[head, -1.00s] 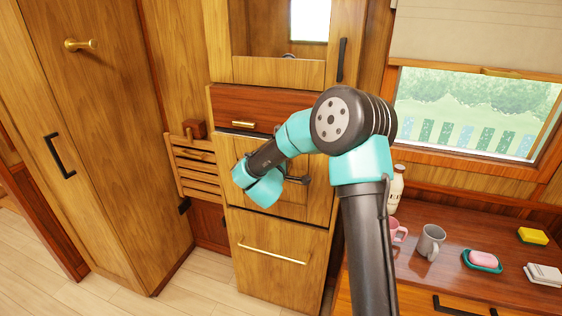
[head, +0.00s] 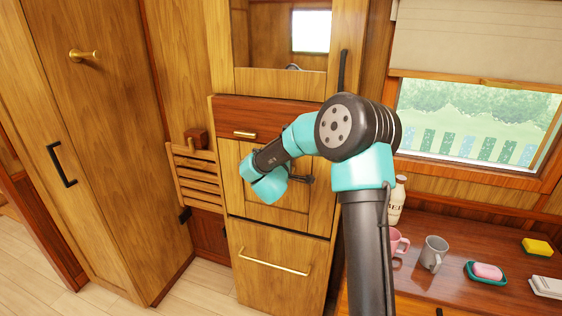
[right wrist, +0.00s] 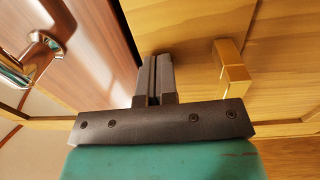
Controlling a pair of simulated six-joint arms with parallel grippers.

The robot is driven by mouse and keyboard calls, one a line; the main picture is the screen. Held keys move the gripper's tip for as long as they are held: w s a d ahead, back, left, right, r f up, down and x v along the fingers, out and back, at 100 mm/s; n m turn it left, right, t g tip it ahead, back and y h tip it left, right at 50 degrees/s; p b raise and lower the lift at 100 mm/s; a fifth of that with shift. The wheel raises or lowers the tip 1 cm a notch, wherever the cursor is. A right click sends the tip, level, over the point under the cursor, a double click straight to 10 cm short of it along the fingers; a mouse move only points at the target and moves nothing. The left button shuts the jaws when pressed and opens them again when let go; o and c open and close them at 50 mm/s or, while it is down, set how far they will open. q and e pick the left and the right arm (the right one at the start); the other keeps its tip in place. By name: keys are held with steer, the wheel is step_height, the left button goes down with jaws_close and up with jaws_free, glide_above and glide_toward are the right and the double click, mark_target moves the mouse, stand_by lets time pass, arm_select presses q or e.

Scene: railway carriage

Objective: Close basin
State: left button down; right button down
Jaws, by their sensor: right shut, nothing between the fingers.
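The wooden cabinet (head: 252,218) stands at the middle of the head view, with a dark red-brown front carrying a brass handle (head: 243,134) and lighter panels below. I cannot make out an open basin bowl; the panels look near upright, and my right arm covers part of the middle one. My right gripper (right wrist: 155,78) is shut and empty in the right wrist view, close to a light wood panel (right wrist: 180,25). A brass block-like fitting (right wrist: 232,72) is just right of its fingers, seemingly apart. A shiny brass fitting (right wrist: 32,58) on reddish wood is at left. My left gripper is out of view.
A slatted wooden rack (head: 196,177) is left of the cabinet. At right, a counter holds a pink mug (head: 398,243), a grey mug (head: 433,253), a bottle (head: 398,200), a soap dish (head: 486,272) and a yellow sponge (head: 537,247). The floor at lower left is clear.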

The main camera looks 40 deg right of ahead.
steer(key=shift+s, duration=0.1)
steer(key=v, duration=1.3)
steer(key=shift+s+a+r, duration=0.2)
steer(key=shift+s+a, duration=0.05)
steer(key=shift+a, duration=0.1)
steer(key=w+a+f+m+t+y, duration=0.1)
steer(key=a+f+y, duration=0.45)
steer(key=f, duration=0.65)
steer(key=w+a+f+y, duration=0.1)
steer(key=a+f+y, duration=0.5)
steer(key=f, duration=0.7)
steer(key=s+a+f+m+g+y, duration=0.3)
steer(key=s+a+f+g+y, duration=0.1)
steer(key=s+f, duration=0.4)
steer(key=s+a+f+m+g+y, duration=0.4)
steer(key=s+f, duration=0.5)
steer(key=s, duration=0.3)
steer(key=shift+a+f+g, duration=0.35)
steer(key=shift+a+g, duration=0.45)
steer(key=shift+a, duration=0.3)
steer(key=shift+s, duration=0.1)
